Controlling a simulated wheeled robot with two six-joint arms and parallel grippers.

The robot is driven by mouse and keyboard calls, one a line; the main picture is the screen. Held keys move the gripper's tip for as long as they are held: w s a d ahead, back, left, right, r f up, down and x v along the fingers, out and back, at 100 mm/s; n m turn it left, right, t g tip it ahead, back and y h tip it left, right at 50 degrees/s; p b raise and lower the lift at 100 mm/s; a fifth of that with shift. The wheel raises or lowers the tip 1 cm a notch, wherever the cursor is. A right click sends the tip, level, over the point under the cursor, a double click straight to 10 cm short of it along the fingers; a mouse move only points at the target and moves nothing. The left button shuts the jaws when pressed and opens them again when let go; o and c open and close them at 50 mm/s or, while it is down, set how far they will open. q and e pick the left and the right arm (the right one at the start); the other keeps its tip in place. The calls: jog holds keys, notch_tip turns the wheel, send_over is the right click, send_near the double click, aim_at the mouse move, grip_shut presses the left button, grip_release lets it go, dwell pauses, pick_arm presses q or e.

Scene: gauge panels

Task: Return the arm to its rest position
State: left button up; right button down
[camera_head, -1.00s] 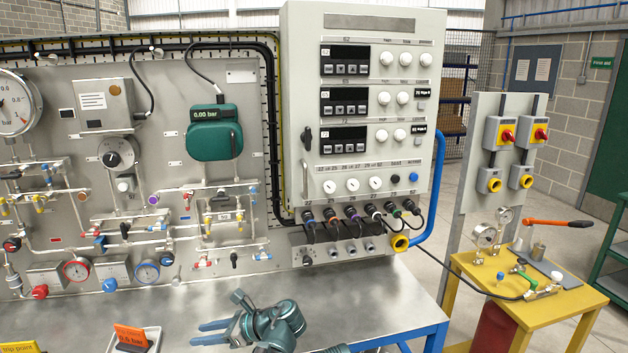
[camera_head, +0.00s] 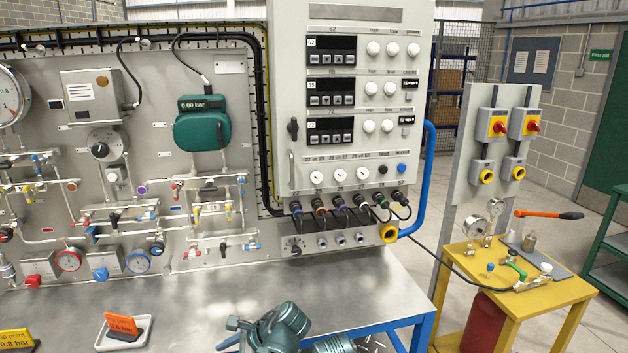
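My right arm (camera_head: 282,325) shows at the bottom middle, low over the front of the steel bench (camera_head: 205,300). Its teal links are folded close together and cut off by the lower picture edge. A blue finger of my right gripper (camera_head: 229,343) points left at that edge. The rest of the gripper is out of the picture, so its opening cannot be seen. I see nothing held in the visible part. My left gripper is not in view.
The gauge panel (camera_head: 60,110) and grey control cabinet (camera_head: 271,75) stand behind the bench. A white tray with an orange card (camera_head: 121,325) and a yellow card (camera_head: 16,341) lie at the front left. A yellow table (camera_head: 470,262) stands at the right. The bench middle is clear.

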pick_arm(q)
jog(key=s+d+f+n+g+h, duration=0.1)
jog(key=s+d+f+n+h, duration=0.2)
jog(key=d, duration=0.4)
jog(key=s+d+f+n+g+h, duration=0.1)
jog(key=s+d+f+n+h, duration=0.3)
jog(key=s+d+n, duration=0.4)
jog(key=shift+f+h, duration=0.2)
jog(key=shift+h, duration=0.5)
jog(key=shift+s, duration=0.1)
